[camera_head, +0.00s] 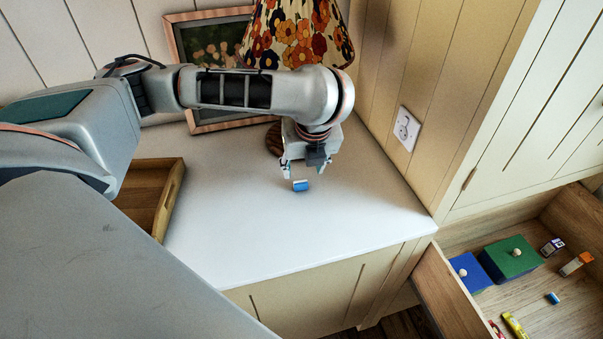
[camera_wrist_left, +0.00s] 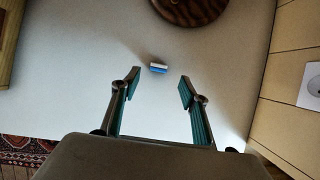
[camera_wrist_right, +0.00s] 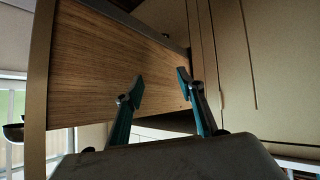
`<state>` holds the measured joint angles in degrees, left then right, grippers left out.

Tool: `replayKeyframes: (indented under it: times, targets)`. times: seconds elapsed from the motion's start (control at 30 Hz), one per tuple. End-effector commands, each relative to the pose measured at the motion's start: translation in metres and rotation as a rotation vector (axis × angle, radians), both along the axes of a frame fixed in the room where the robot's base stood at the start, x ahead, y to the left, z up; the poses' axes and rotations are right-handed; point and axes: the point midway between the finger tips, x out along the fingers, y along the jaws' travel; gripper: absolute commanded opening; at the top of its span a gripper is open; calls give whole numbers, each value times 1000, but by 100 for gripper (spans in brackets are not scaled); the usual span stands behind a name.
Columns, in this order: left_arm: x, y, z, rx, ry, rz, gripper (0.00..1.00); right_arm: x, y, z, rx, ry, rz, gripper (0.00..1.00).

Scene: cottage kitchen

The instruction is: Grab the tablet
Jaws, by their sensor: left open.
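A small blue-and-white tablet (camera_head: 300,186) lies on the white counter near the lamp. It also shows in the left wrist view (camera_wrist_left: 158,68), just beyond the fingertips and roughly centred between them. My left gripper (camera_head: 304,170) points down over the counter, open and empty, close to the tablet. Whether a finger touches the tablet cannot be told. In the left wrist view the left gripper (camera_wrist_left: 160,80) has its fingers spread. My right gripper (camera_wrist_right: 160,82) is open and empty in front of a wooden panel, and is outside the head view.
A flowered lamp (camera_head: 298,32) and a picture frame (camera_head: 177,45) stand behind my left arm. A wooden tray (camera_head: 175,195) is at the left. An open drawer (camera_head: 440,290) at the right holds boxes and small items, one blue (camera_head: 553,298). The counter's front is clear.

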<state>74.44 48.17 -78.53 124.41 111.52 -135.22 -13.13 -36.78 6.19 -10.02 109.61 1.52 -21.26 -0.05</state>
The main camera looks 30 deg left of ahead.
Motion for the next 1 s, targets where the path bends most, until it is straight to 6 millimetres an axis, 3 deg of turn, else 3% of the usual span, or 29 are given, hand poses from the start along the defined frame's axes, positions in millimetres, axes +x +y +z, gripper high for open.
replayKeyframes:
  times: [0.33, 0.8, 1.0]
  targets:
    - [6, 7, -23, -1, 2, 1, 44, -14, -8, -10, -20, 26, 10, 39]
    - [15, 18, -66, -1, 3, 3, 44, -6, -7, -5, -14, 12, 4, 39]
    - [18, 20, -73, -2, 1, 1, 44, -6, -4, -4, -8, 12, 1, 39]
